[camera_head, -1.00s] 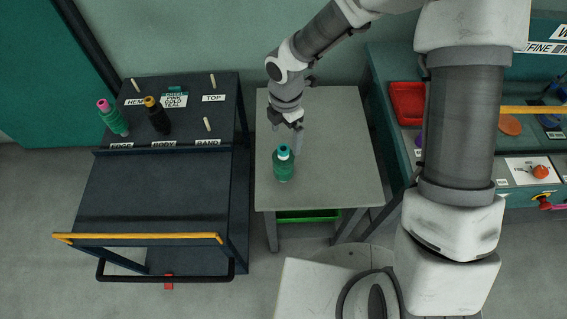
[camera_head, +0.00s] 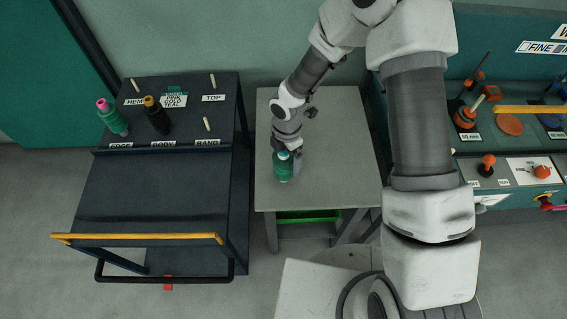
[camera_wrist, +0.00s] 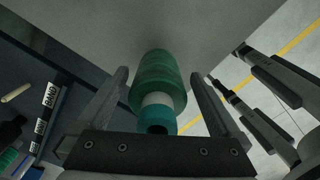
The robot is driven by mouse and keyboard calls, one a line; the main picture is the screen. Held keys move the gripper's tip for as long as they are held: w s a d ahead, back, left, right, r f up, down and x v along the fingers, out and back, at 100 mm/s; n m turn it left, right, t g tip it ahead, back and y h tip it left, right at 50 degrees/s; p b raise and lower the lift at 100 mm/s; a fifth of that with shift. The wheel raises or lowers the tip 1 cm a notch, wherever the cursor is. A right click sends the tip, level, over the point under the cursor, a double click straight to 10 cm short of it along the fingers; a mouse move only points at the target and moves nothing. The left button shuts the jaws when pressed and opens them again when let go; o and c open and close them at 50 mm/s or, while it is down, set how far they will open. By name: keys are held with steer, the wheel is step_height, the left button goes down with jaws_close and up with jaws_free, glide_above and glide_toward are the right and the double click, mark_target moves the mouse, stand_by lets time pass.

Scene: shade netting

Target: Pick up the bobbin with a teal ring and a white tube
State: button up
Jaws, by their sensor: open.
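The bobbin (camera_head: 283,170) is wound with dark green thread and has a teal ring and a white tube at its top. It stands upright on the small grey table. In the wrist view the bobbin (camera_wrist: 157,90) lies between the two fingers, with the white tube and teal ring nearest the camera. My gripper (camera_head: 291,156) is at the bobbin's top. In the wrist view my gripper (camera_wrist: 158,85) is open, one finger on each side, with a visible gap on both sides. The head view partly hides the fingers behind the wrist.
The grey table (camera_head: 340,150) is otherwise clear. At left a dark cart (camera_head: 150,195) holds a green bobbin with a pink top (camera_head: 112,117), a black bobbin with a gold top (camera_head: 157,115) and several bare pegs. At right a teal bench (camera_head: 505,200) carries orange items.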

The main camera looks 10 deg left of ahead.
jaws_close()
stand_by(0.3)
steer(key=shift+r, duration=0.5)
steer(key=s+a+r, duration=0.5)
steer(key=s+r, duration=0.5)
steer(key=shift+a, duration=0.35)
steer(key=shift+s, duration=0.1)
